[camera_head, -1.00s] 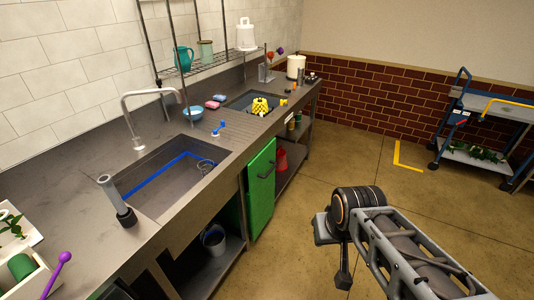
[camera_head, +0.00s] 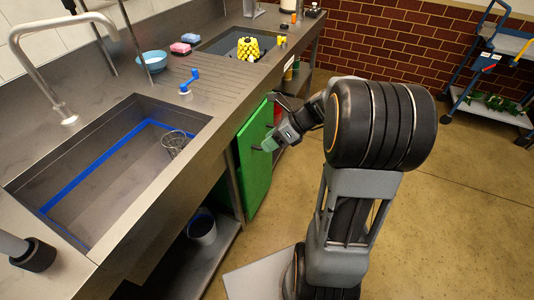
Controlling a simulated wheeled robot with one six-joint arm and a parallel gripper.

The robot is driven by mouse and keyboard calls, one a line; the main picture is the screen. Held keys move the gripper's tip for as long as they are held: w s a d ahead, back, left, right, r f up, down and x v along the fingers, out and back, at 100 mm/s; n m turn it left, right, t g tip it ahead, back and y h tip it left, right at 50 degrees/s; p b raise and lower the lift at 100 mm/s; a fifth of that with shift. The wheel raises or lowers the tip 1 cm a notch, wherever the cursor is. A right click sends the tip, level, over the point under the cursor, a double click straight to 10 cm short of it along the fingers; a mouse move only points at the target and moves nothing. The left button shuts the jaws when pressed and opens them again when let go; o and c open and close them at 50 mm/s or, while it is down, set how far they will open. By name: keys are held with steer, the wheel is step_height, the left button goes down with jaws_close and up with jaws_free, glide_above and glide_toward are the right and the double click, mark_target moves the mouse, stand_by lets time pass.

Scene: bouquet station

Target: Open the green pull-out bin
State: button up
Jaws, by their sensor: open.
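The green pull-out bin (camera_head: 253,172) shows its upright green front below the counter, right of the large sink. It stands a little out from the counter's front, at an angle. A dark handle sits on its front; my gripper partly hides it. My gripper (camera_head: 268,144) is open, with its fingertips at the upper right of the green front, by the handle. I cannot tell whether the fingers touch the handle or stand around it. My arm covers the floor to the right of the bin.
The steel counter (camera_head: 205,92) runs above the bin, with a large sink (camera_head: 100,165) at left and a smaller sink holding a yellow object (camera_head: 248,48). A bucket (camera_head: 202,228) stands on the lower shelf. A blue cart (camera_head: 490,103) is far right. The floor is clear at right.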

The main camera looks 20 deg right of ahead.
steer(key=w+d+f+m+t+y+b, duration=0.1)
steer(key=w+d+f+m+t+b, duration=0.3)
steer(key=d+f+m, duration=0.4)
steer(key=w+d+f+m+t+y+b, duration=0.1)
steer(key=w+d+f+m+t+b, duration=0.3)
steer(key=d+f+m, duration=0.5)
steer(key=shift+m, duration=0.8)
steer(key=r+b+x, duration=0.1)
steer(key=x, duration=0.3)
steer(key=a+b+x, duration=0.1)
steer(key=x, duration=0.4)
steer(key=s+r+b+x, duration=0.1)
steer(key=x, duration=0.3)
steer(key=shift+w+a+r+b, duration=0.3)
steer(key=shift+w+a+b, duration=0.1)
steer(key=shift+a, duration=0.2)
jaws_close()
steer(key=shift+s, duration=0.1)
